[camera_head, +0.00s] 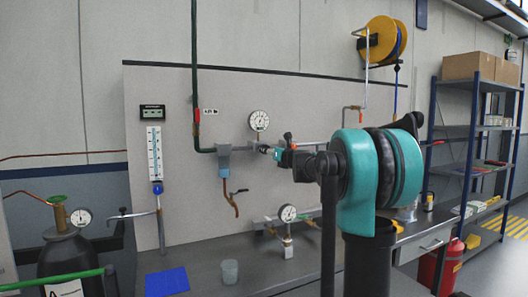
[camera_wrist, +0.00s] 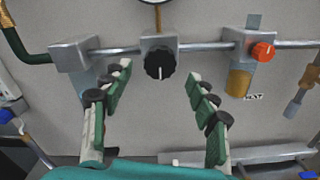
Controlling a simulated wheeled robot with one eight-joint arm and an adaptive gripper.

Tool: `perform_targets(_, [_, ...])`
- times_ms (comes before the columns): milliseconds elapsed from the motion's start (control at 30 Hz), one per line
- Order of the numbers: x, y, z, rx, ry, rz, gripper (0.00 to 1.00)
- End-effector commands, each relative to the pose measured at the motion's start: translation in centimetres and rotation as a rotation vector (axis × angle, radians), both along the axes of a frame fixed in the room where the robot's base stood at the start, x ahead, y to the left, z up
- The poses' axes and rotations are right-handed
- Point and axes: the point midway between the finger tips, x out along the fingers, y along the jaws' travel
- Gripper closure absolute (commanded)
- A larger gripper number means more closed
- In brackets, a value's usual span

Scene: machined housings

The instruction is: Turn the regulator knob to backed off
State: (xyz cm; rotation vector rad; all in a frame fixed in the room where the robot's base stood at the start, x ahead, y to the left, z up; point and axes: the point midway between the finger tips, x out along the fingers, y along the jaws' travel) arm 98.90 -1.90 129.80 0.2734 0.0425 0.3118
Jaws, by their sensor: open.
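The regulator knob (camera_wrist: 160,63) is black and ridged, with a pale pointer mark facing roughly down. It sits on the front of a grey block (camera_wrist: 158,43) on a horizontal pipe, below a round gauge (camera_wrist: 157,2). My gripper (camera_wrist: 160,72) is open and empty. Its green and white fingers stand on the left and right of the knob in the wrist view, with clear gaps on both sides. In the head view my gripper (camera_head: 275,153) is at the pipe below the upper gauge (camera_head: 258,121) and hides the knob.
An orange knob (camera_wrist: 263,51) is right of the black one on the same pipe. A grey block (camera_wrist: 76,54) is to the left. A lower gauge (camera_head: 288,213) stands below.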

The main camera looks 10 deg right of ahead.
Motion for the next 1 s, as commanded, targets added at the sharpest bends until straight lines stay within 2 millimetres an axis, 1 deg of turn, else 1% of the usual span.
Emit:
perform_targets(33, [1.0, 0.4, 0.0, 0.000, 0.000, 0.001, 0.41])
perform_targets(200, [3.7, 1.3, 0.0, 0.000, 0.000, 0.001, 0.41])
perform_targets(400, [5.7, 1.9, 0.0, -0.001, 0.000, 0.000, 0.41])
perform_targets(600, [6.4, 2.1, 0.0, -0.001, 0.000, 0.000, 0.41])
perform_targets(800, [6.4, 2.1, 0.0, -0.001, 0.000, 0.000, 0.41])
perform_targets(833, [6.4, 2.1, 0.0, -0.001, 0.000, 0.000, 0.42])
perform_targets(867, [6.4, 2.1, 0.0, -0.001, 0.000, 0.000, 0.46])
perform_targets(1000, [6.4, 2.1, 0.0, -0.001, 0.000, 0.000, 0.63])
